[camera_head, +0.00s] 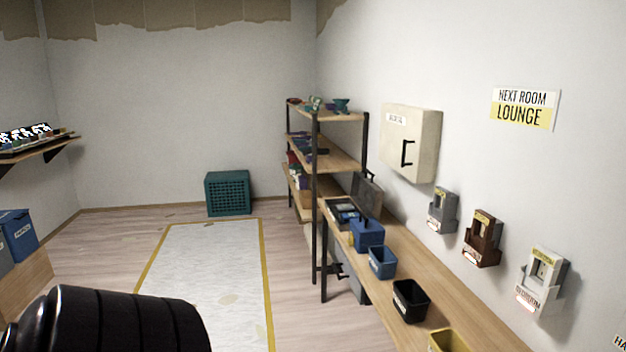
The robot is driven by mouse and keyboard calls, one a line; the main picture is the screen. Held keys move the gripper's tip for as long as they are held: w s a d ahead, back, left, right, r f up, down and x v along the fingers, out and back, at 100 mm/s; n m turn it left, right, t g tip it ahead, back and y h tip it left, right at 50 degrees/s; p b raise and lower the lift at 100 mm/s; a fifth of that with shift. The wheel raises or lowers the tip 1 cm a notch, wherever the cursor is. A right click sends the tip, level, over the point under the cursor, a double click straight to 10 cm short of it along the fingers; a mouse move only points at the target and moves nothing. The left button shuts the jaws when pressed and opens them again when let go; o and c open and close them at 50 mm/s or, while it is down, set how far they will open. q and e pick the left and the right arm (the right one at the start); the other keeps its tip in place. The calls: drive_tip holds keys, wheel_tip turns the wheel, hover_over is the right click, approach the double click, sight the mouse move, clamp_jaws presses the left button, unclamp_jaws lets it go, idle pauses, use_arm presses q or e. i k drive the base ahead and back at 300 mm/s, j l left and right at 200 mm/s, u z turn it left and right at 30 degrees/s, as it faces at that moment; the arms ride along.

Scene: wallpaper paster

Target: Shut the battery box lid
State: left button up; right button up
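On the long wooden bench along the right wall, a dark case (342,212) stands with its grey lid (367,194) raised, near the shelf. I take it to be the battery box, but its label is too small to read. Small dark contents show in it, and a shelf post and a blue bin hide part of it. Neither of my grippers can be made out. A thick black ribbed arm link of mine fills the lower left.
The bench (441,296) also holds a blue bin (367,233), a smaller blue bin (382,262), a black bin (410,300) and a yellow bin (454,341). A shelf rack (338,160) stands at its far end. Floor beside the white mat (205,285) is clear.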

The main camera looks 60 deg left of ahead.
sight(366, 194)
drive_tip(key=u, duration=1.75)
drive_tip(key=i+j+u, duration=0.25)
drive_tip(key=i+j, duration=0.15)
drive_tip(key=i+j+u, duration=0.45)
drive_tip(key=i, duration=0.35)
drive_tip(key=i+j+u, duration=0.2)
drive_tip(key=i, duration=0.25)
drive_tip(key=i+z, duration=0.15)
drive_tip(key=i, duration=1.2)
drive_tip(key=i+z, duration=0.2)
drive_tip(key=i, duration=0.4)
drive_tip(key=i+j+z, duration=0.25)
drive_tip(key=i, duration=0.35)
drive_tip(key=i+z, duration=0.35)
drive_tip(key=i+j+z, duration=0.1)
drive_tip(key=z, duration=0.25)
drive_tip(key=i+j+z, duration=0.2)
drive_tip(key=i+z, duration=0.15)
drive_tip(key=i+j+z, duration=0.55)
drive_tip(key=l, duration=0.1)
